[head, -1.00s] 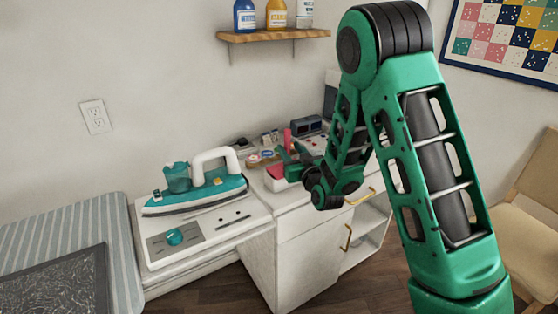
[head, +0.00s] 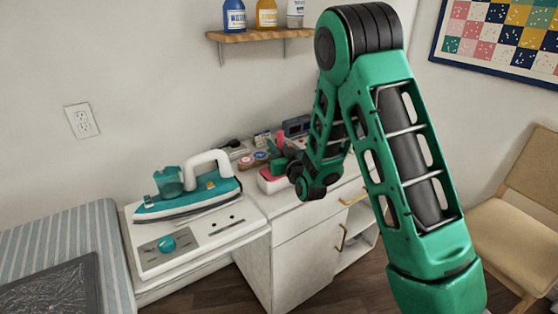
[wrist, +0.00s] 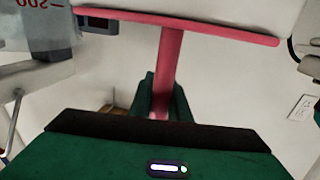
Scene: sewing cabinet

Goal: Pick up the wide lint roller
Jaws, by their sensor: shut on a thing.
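The wide lint roller shows in the wrist view as a pink-red handle (wrist: 167,60) that joins a long pink bar along a broad white roll. My gripper (wrist: 160,100) is shut on its handle; a green finger shows on either side of the handle's lower end. The roll lies across the far side of the wrist view and is cut off by the picture's edge.
A teal iron (head: 188,194) stands on a white board left of the cabinet (head: 305,235). Small items and a dark device (head: 297,127) crowd the cabinet top's back. A shelf (head: 265,35) with bottles hangs above. A chair (head: 520,220) stands at the right.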

